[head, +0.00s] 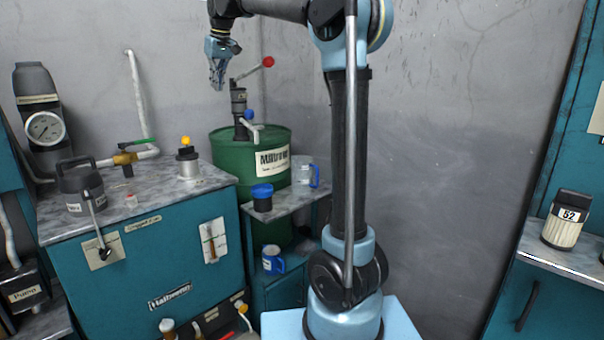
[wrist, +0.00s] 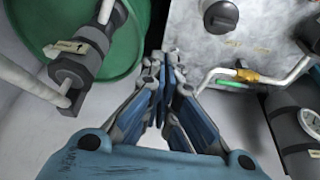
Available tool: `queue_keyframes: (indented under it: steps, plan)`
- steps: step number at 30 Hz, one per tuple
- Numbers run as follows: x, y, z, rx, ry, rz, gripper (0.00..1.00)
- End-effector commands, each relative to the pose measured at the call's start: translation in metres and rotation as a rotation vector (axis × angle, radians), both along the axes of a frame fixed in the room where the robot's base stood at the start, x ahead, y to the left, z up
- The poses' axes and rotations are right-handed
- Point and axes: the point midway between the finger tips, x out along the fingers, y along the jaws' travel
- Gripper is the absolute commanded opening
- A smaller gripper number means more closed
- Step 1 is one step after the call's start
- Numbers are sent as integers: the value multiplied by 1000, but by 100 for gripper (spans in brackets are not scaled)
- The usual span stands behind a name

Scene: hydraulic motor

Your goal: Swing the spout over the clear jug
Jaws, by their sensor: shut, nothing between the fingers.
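A green drum (head: 232,158) carries a dark hand pump (head: 239,103). From the pump, a short pale spout (head: 257,129) with a blue knob (head: 248,115) points to the right and toward the front. The clear jug (head: 304,172), with a blue handle, stands right of the drum on a small grey shelf. My gripper (head: 217,86) is shut and empty, in the air to the upper left of the pump, touching nothing. The wrist view shows the closed fingers (wrist: 165,70), with the drum (wrist: 125,65) and pump (wrist: 82,57) at left. I do not see the jug there.
The pump's lever with a red ball (head: 268,62) rises beside my gripper. A dark jar with a blue lid (head: 262,197) stands left of the jug. A teal cabinet (head: 150,250) with a gauge (head: 45,128) and pipes behind it is at left. Bare wall lies right of my arm.

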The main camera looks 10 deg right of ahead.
Motion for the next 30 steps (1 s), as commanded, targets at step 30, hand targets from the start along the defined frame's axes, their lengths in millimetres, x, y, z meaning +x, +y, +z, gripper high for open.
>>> queue_keyframes:
  steps: [30]
  plan:
    - [-83, -122, -71, -18, 32, -146, 0]
